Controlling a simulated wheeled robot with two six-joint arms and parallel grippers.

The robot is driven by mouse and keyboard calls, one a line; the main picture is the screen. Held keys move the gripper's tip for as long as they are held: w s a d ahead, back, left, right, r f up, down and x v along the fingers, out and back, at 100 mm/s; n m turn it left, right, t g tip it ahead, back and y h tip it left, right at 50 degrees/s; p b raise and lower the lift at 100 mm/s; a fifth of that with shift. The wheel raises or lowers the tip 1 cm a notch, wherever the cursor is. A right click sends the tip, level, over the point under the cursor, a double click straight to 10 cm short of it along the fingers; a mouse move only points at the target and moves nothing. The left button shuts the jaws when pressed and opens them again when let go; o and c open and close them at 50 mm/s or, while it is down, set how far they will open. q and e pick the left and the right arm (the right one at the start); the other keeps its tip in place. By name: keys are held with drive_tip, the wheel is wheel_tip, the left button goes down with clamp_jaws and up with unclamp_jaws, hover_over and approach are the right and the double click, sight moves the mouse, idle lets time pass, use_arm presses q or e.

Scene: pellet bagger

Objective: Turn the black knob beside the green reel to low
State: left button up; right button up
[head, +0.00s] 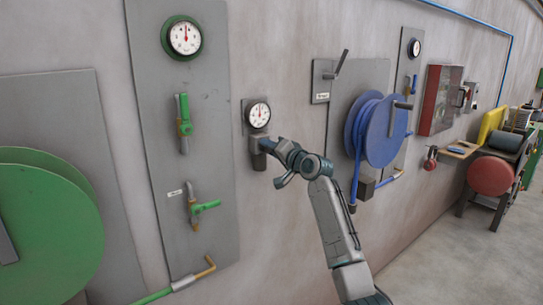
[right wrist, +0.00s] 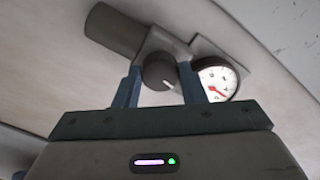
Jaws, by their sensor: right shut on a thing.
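The black knob (right wrist: 156,70) sits on a grey regulator body (right wrist: 165,42) and has a white mark on its face, pointing to the lower right in the right wrist view. My right gripper (right wrist: 160,82) has one blue finger on each side of the knob and is shut on it. In the head view my right gripper (head: 270,147) is at the small wall unit below a white gauge (head: 258,114) and hides the knob. The green reel (head: 45,230) is at the far left. The low marking is not readable. My left gripper is not in view.
A grey panel (head: 217,110) with a green-rimmed gauge (head: 184,38) and green valves stands between the reel and the unit. A blue hose reel (head: 385,130) is to the right. A dark cylinder (right wrist: 112,30) hangs from the regulator.

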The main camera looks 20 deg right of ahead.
drive_tip(key=n+b, duration=0.3)
drive_tip(key=shift+f+n, duration=0.25)
drive_tip(key=shift+n, duration=0.15)
use_arm(q)
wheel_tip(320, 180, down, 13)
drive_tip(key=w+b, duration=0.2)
drive_tip(key=b, duration=0.8)
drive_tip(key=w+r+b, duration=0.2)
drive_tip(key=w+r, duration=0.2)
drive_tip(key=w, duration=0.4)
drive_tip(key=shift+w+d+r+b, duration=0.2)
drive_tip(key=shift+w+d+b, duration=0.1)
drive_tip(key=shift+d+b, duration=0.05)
use_arm(e)
drive_tip(key=shift+d+r+n, duration=0.1)
drive_tip(key=shift+n, duration=6.1)
drive_tip(key=shift+r+n, duration=0.1)
drive_tip(key=shift+n, duration=6.1)
drive_tip(key=o, duration=1)
